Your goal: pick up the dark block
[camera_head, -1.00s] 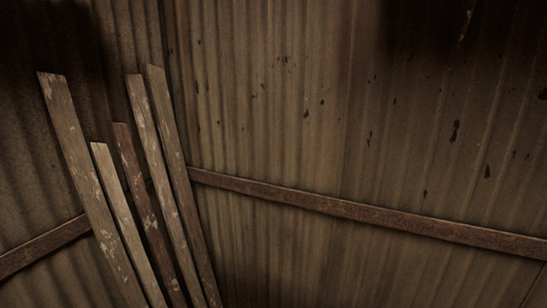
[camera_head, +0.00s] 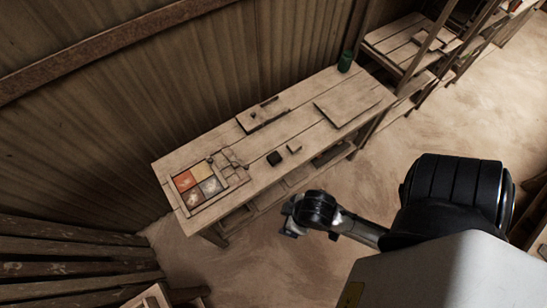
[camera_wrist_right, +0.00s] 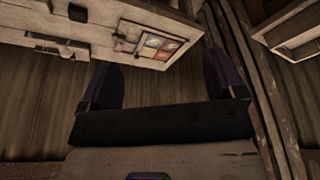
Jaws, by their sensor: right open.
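The dark block (camera_head: 274,158) is a small, nearly black piece lying on top of the wooden workbench (camera_head: 222,137), near its front edge. In the right wrist view a small dark piece (camera_wrist_right: 78,13), likely the same block, shows near the top left on the pale bench top. My right gripper (camera_head: 290,222) is in front of the bench, below and apart from the block. In the right wrist view its two dark fingers stand wide apart (camera_wrist_right: 165,75) with nothing between them. My left gripper is not in view.
A tray of coloured tiles (camera_head: 187,207) sits at the bench's left end, with small pale blocks (camera_head: 232,160) beside it. Shelves (camera_head: 412,48) stand at right.

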